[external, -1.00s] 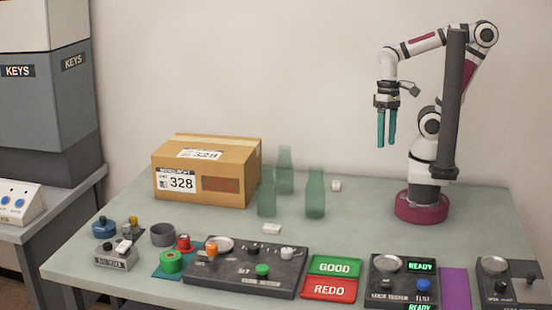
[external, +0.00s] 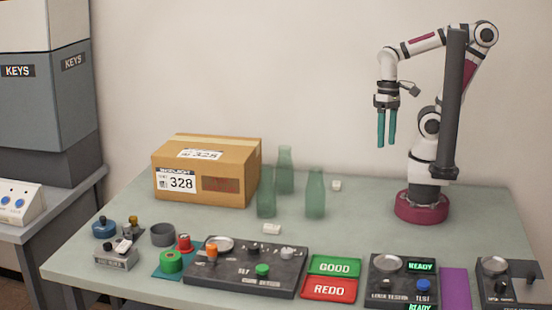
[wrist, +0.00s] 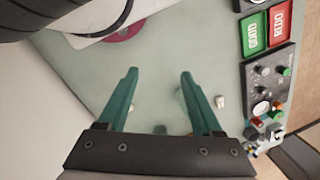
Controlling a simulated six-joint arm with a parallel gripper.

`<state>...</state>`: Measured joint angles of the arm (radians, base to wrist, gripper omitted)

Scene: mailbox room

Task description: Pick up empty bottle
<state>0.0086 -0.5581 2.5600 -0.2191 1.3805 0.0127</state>
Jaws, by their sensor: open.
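Three translucent green bottles stand upright on the table, close together right of the cardboard box: a left bottle (external: 266,194), a back bottle (external: 285,172) and a right bottle (external: 315,194). I cannot tell from the frames which are empty. My gripper (external: 386,130) hangs high above the table, to the right of the bottles and apart from them. Its teal fingers point down, open, with nothing between them. In the wrist view the open fingers (wrist: 158,90) frame bare table, and the bottles are mostly hidden behind the gripper.
The cardboard box (external: 205,172) marked 328 stands at the back left. Small white blocks lie near the bottles, one in front (external: 271,228) and one behind right (external: 336,185). Control panels (external: 247,268) and GOOD and REDO trays (external: 334,266) line the front edge. Table before my base is clear.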

